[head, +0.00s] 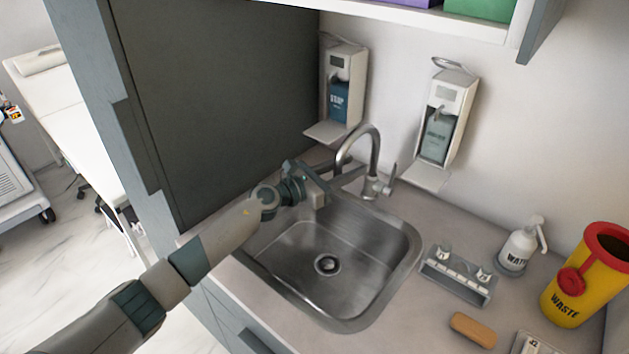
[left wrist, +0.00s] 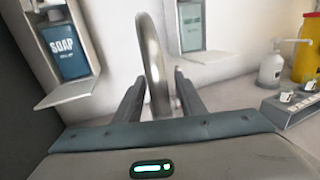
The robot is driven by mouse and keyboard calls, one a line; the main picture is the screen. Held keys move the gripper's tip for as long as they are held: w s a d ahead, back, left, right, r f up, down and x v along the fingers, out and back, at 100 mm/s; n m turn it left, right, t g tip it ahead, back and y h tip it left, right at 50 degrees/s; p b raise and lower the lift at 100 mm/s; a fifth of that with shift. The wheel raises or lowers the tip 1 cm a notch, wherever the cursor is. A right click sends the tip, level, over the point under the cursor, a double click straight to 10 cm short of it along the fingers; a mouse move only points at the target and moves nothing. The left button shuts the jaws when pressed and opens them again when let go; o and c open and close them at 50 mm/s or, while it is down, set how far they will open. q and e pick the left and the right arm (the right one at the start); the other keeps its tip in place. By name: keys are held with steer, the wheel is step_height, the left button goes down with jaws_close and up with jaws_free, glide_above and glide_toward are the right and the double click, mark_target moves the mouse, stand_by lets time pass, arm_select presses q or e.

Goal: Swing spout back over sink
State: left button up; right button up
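The curved metal spout (head: 375,145) rises from the faucet base behind the sink (head: 405,265) and arches to the left. Its outlet end is partly hidden by my gripper and appears over the counter strip at the sink's back left. My left gripper (head: 346,172) reaches in from the left at the spout's lower outlet end. In the left wrist view the spout (left wrist: 155,65) stands between the two separated fingers (left wrist: 160,97), with a visible gap beside it. Whether a finger touches it I cannot tell. My right gripper is not in view.
A soap dispenser (head: 340,90) and a second dispenser (head: 444,120) hang on the wall behind, close to the spout. A dark cabinet panel (head: 215,90) stands at left.

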arm_select(q)
steer(key=b+v, duration=0.3)
steer(key=v, duration=1.3)
steer(key=shift+s+a, duration=0.25)
steer(key=shift+a, duration=0.05)
